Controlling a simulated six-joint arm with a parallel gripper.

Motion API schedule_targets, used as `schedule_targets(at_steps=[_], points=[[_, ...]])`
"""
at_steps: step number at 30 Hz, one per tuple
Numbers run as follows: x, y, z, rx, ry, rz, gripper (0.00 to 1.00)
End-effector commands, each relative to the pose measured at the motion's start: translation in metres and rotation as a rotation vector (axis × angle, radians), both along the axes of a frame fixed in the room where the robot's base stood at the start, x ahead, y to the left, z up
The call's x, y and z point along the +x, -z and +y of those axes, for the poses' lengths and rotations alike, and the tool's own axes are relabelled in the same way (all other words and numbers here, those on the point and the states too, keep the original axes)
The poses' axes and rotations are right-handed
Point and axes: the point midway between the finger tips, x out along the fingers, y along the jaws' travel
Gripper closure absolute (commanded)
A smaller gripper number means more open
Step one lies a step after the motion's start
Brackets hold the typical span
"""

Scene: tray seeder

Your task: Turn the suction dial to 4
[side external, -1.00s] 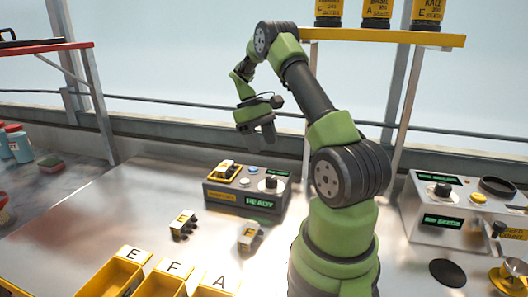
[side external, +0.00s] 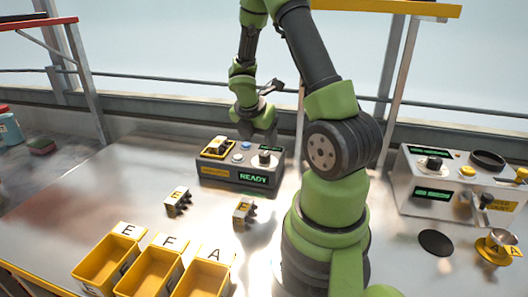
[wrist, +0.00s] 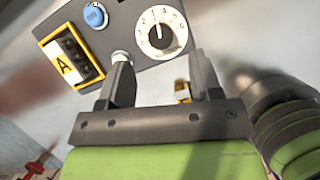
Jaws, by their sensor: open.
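The suction dial (wrist: 160,35) is a white numbered disc with a dark knob in the wrist view; its pointer is near the top of the scale, but I cannot tell the exact number. In the side view the dial (side external: 265,158) sits at the right of the grey control box (side external: 213,183), above a green READY display (side external: 254,178). My gripper (side external: 258,136) is just above and behind the dial, pointing down. In the wrist view my gripper (wrist: 162,80) is open and empty, its fingers apart and the dial beyond the fingertips. They do not touch it.
A yellow-framed slot holding a block marked A (wrist: 70,60) and a blue button (wrist: 95,14) are beside the dial. Two loose blocks (side external: 178,201) (side external: 245,211) lie in front of the box. Yellow bins (side external: 105,262) stand at the front; another machine (side external: 455,180) is at right.

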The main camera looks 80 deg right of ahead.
Motion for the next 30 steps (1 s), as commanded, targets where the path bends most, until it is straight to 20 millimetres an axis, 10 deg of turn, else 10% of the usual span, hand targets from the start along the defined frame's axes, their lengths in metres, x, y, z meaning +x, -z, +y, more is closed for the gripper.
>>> schedule_targets(at_steps=[12, 26, 30], points=[[-0.006, 0.049, -0.019, 0.003, 0.004, 0.002, 0.41], [-0.006, 0.056, -0.022, 0.001, 0.005, -0.002, 0.41], [-0.006, 0.056, -0.022, 0.002, 0.005, -0.001, 0.73]])
